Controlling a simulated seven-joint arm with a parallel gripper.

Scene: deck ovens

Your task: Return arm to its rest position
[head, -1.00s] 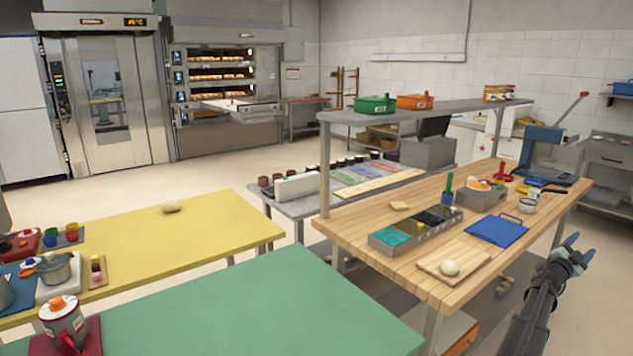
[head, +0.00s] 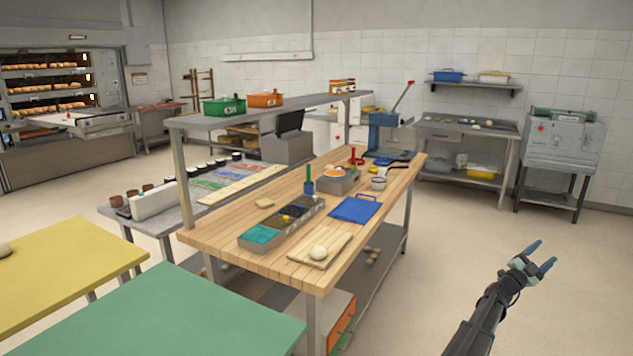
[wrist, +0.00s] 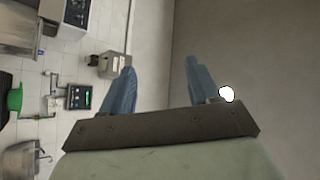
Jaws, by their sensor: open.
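My gripper (head: 543,257) is at the lower right of the head view, over bare floor to the right of the wooden worktable. Its two blue fingers are apart with nothing between them. In the wrist view my gripper (wrist: 158,88) also shows open and empty, pointing toward a grey wall surface. A small bright white spot shows beside the right finger there; I cannot tell what it is.
The wooden worktable (head: 222,241) stands left of my arm, with a dough ball (head: 319,253) on a board near its front. A green table (head: 190,320) and yellow table (head: 75,265) are at left. The floor right of the worktable is clear.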

